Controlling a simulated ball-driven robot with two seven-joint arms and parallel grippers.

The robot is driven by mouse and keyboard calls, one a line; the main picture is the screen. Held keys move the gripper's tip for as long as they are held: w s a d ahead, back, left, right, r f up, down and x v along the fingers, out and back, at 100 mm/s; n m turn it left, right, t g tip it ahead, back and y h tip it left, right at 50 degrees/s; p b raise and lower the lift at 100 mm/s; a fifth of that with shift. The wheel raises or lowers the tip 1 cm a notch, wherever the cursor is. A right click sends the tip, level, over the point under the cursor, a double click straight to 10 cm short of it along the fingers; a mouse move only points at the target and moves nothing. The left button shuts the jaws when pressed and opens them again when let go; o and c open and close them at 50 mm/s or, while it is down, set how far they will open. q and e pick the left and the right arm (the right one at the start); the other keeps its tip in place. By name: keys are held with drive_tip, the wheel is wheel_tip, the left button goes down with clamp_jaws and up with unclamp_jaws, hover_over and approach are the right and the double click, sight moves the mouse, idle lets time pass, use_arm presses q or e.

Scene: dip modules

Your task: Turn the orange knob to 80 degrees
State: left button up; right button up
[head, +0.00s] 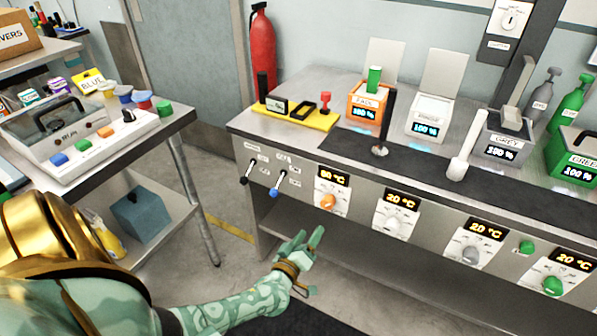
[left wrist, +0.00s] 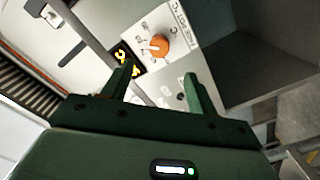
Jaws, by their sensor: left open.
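The orange knob (head: 328,202) sits on a white dial plate on the front of the steel counter, the leftmost of several knobs. The display (head: 333,177) above it appears to read 80 °C. In the left wrist view the knob (left wrist: 159,45) is in plain sight on its plate, just beyond the fingertips, with a pale pointer at its left side. My left gripper (head: 307,238) is open and empty, below and left of the knob in the head view, apart from it. Its two fingers (left wrist: 157,80) also show in the left wrist view. My right gripper is not in view.
White (head: 392,224), grey (head: 471,254) and green (head: 552,285) knobs continue rightward; the white and green displays read 20 °C. Black (head: 246,174) and blue (head: 277,186) levers stick out left of the orange knob. An open shelf lies below the panel.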

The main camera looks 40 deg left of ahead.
use_arm(q)
drive_tip(key=v, duration=0.4)
drive_tip(key=shift+s+p, duration=0.2)
drive_tip(key=shift+p, duration=0.15)
drive_tip(key=shift+d+f, duration=0.1)
drive_tip(key=s+d+f+m+g+h, duration=0.25)
drive_tip(key=s+f+m+g, duration=0.3)
drive_tip(key=s+f, duration=0.35)
drive_tip(key=s+d+f+m+g+h, duration=0.2)
drive_tip(key=s+d+f+m+g, duration=0.3)
drive_tip(key=f, duration=0.6)
drive_tip(key=s+f+m+g, duration=0.2)
drive_tip(key=s+f+g, duration=0.1)
drive_tip(key=s, duration=1.3)
drive_tip(key=s+f+m+g+p, duration=0.1)
drive_tip(key=s+f+m+g, duration=0.2)
drive_tip(key=s, duration=1.3)
drive_tip(key=shift+s+d+f+g, duration=0.35)
drive_tip(key=shift+s+d+g, duration=0.1)
drive_tip(key=shift+g, duration=0.1)
